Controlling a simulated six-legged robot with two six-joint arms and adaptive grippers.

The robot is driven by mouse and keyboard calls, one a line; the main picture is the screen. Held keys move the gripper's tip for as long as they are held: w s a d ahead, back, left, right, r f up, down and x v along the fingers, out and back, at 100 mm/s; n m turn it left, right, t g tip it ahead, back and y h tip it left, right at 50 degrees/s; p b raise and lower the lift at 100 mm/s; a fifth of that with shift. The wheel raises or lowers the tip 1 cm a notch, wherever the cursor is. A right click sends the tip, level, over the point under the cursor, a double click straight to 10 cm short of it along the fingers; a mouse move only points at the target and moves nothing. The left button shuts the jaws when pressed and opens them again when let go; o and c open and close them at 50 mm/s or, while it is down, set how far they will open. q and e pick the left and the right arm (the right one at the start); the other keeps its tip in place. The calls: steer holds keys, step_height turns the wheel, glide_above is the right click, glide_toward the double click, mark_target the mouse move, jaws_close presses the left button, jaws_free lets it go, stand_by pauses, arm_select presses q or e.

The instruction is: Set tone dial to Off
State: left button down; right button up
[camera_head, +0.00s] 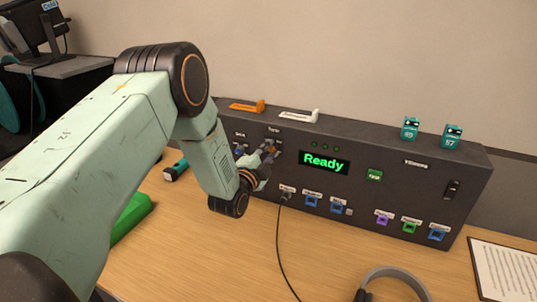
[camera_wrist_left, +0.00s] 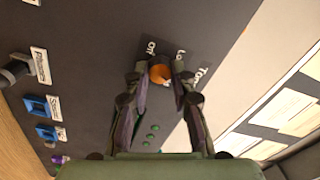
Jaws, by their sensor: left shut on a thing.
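The tone dial (camera_wrist_left: 161,73) is an orange round knob on the dark panel, with a label reading "Tone" and position marks around it, partly covered. My left gripper (camera_wrist_left: 160,76) has its two fingers on either side of the dial and is shut on it. In the head view my left gripper (camera_head: 268,153) reaches the upper left of the panel (camera_head: 400,172), and its fingers hide most of the dial. The dial's exact pointer setting cannot be read. My right gripper is not in view.
The panel carries a lit "Ready" display (camera_head: 324,162), a green button (camera_head: 375,174), a black switch (camera_head: 452,190) and a row of coloured connectors. A black cable (camera_head: 281,240) hangs in front. Headphones (camera_head: 393,275) and a paper sheet (camera_head: 503,268) lie on the wooden desk.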

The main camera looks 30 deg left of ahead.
arm_select(q)
steer(key=n+b, duration=0.1)
steer(key=n, duration=0.3)
steer(key=shift+n, duration=0.4)
steer(key=n+b, duration=0.1)
steer(key=n, duration=0.2)
steer(key=shift+n, duration=0.3)
steer(key=n+b, duration=0.1)
steer(key=n, duration=0.2)
steer(key=shift+n+b, duration=0.3)
steer(key=shift+b, duration=0.05)
steer(key=n+b, duration=0.1)
steer(key=n, duration=0.3)
steer(key=shift+n+b, duration=0.3)
steer(key=shift+b, duration=0.1)
steer(key=n+b, duration=0.2)
steer(key=n, duration=0.2)
steer(key=n+b, duration=0.1)
steer(key=n, duration=0.3)
steer(key=shift+b, duration=0.3)
steer(key=n+b, duration=0.2)
steer(key=n, duration=0.2)
steer(key=shift+n+b, duration=0.55)
steer(key=shift+n, duration=1.05)
steer(key=shift+r, duration=0.1)
